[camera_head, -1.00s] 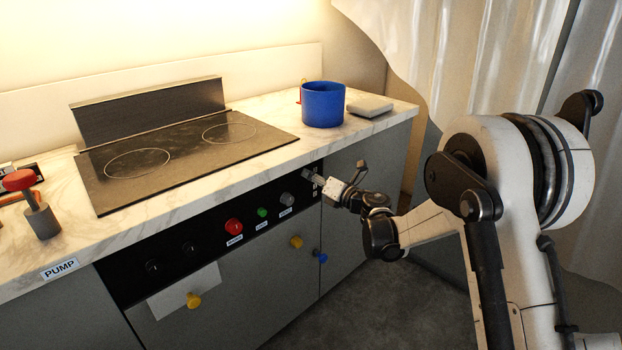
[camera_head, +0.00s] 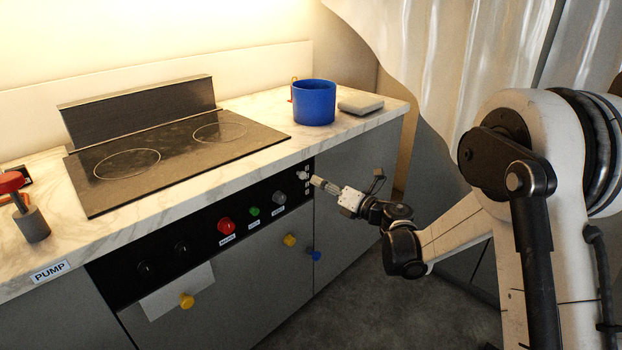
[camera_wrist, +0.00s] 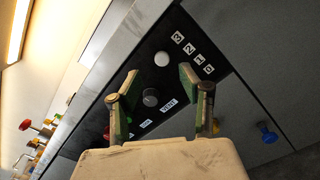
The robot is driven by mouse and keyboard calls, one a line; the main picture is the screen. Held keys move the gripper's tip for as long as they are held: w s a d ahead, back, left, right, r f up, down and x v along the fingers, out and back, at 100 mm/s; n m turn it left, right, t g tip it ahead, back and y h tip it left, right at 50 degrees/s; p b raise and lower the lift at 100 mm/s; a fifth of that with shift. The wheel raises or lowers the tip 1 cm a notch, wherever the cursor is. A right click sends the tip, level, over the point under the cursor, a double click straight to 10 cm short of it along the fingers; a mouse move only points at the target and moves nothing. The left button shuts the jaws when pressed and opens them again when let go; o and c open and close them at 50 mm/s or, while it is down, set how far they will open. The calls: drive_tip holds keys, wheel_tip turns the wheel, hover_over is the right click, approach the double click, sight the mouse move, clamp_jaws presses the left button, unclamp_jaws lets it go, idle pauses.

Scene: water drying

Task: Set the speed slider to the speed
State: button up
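The speed slider's round white knob (camera_wrist: 162,59) is on the black control panel (camera_wrist: 148,77), beside a row of number labels 3, 2, 1, 0 (camera_wrist: 192,54). It appears nearest the 3 end, though the angle makes the exact mark hard to tell. In the head view the knob (camera_head: 303,175) is at the panel's right end, just under the counter edge. My gripper (camera_wrist: 159,76) is open and empty in the wrist view, its fingers spread with the knob showing beyond and between their tips. In the head view my gripper (camera_head: 316,181) is just right of the knob, apart from it.
A grey knob (camera_wrist: 150,97) shows between my fingers. Green (camera_head: 254,211) and red (camera_head: 226,226) knobs are farther left on the panel. Yellow (camera_head: 290,240) and blue (camera_head: 315,255) knobs sit lower on the cabinet. A blue pot (camera_head: 314,104) stands on the counter above.

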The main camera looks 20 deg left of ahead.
drive_tip(key=shift+v, duration=1.8)
drive_tip(key=w+d+r+m+t+h+p, duration=0.1)
drive_tip(key=d+r+m+t+h, duration=0.25)
drive_tip(key=d+r+m, duration=0.45)
drive_tip(key=w+d+r+m+t+h+p, duration=0.15)
drive_tip(key=d+r+m+t, duration=0.35)
drive_tip(key=r, duration=0.6)
drive_tip(key=s+d+r+m+h+p, duration=0.1)
drive_tip(key=s+d+r+m+h, duration=0.15)
drive_tip(key=d+m, duration=0.2)
drive_tip(key=s+d+r+m+t+h, duration=0.1)
drive_tip(key=d+r+m+h, duration=0.15)
drive_tip(key=d, duration=0.25)
drive_tip(key=s+d+r+m+h+p, duration=0.1)
drive_tip(key=d+r+m+h, duration=0.15)
drive_tip(key=d+m, duration=0.2)
drive_tip(key=s+d+f+m+g+h+p, duration=0.25)
drive_tip(key=s+d+m+g+h, duration=0.25)
drive_tip(key=s+d+m, duration=0.8)
drive_tip(key=s+a+f+m+g+p, duration=0.1)
drive_tip(key=s+f, duration=0.3)
drive_tip(key=s, duration=0.6)
drive_tip(key=s+a+f+m+g+y+p, duration=0.1)
drive_tip(key=s+f+g, duration=0.3)
drive_tip(key=s, duration=0.7)
drive_tip(key=shift+a+f+m+g, duration=0.25)
drive_tip(key=shift+f+m+g, duration=0.1)
drive_tip(key=shift+f+m, duration=0.25)
